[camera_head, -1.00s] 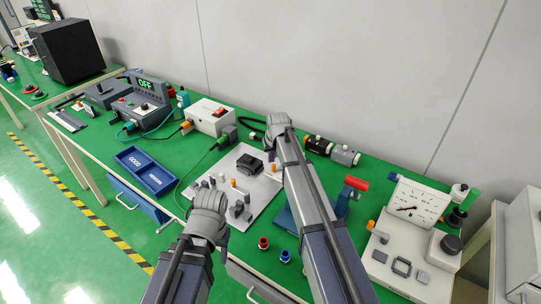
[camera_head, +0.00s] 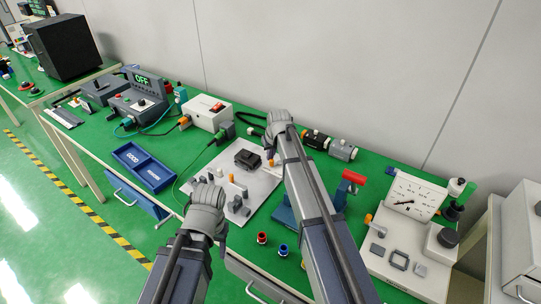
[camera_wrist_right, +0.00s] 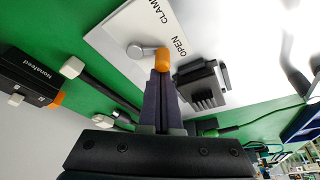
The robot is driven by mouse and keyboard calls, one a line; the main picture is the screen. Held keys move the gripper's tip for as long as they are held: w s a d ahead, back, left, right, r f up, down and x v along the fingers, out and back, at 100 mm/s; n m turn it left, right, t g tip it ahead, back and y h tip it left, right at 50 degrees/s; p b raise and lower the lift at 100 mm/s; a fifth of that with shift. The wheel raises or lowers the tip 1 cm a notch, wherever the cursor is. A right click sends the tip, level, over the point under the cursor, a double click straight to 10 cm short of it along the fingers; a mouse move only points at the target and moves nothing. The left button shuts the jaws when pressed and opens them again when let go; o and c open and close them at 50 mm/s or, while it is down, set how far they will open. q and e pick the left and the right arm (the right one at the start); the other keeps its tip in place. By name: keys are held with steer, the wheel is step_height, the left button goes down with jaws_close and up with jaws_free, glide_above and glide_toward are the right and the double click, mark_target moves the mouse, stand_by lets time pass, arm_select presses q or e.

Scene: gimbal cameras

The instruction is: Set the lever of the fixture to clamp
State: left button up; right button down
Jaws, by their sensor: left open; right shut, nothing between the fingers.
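The fixture's pale plate (camera_head: 262,184) lies on the green bench and carries a black block (camera_head: 247,159). In the right wrist view the lever (camera_wrist_right: 143,51) is a short grey arm with an orange knob (camera_wrist_right: 162,57). The knob is beside the printed word OPEN; CLAMP is printed further along the plate (camera_wrist_right: 118,35). My right gripper (camera_wrist_right: 161,76) is shut and empty, its tips at the knob; contact cannot be told. In the head view my right arm partly hides the plate. My left gripper (camera_head: 208,180) is open, above the plate's near left edge; its fingers are poorly visible.
A blue sorting tray (camera_head: 145,168) lies left of the plate. A white box with a red switch (camera_head: 207,115) stands behind it. A red-handled device (camera_head: 352,178) and a gauge (camera_head: 411,197) stand to the right. Small red and blue parts lie near the front edge.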

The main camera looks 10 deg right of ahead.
mark_target(272, 164)
steer(key=shift+s+n, duration=0.1)
steer(key=shift+n, duration=0.2)
steer(key=n, duration=0.1)
steer(key=s+n+y, duration=0.1)
steer(key=n, duration=0.2)
steer(key=shift+s+d+n+g+y, duration=0.15)
steer(key=shift+s+n+g+y, duration=0.15)
steer(key=shift+n, duration=0.1)
steer(key=n, duration=0.3)
steer(key=shift+s+d+g+y, duration=0.2)
steer(key=shift+s+g+y, duration=0.2)
steer(key=shift+s+d, duration=0.1)
steer(key=shift+s, duration=0.05)
steer(key=shift+w+d, duration=0.15)
steer(key=shift+w, duration=0.7)
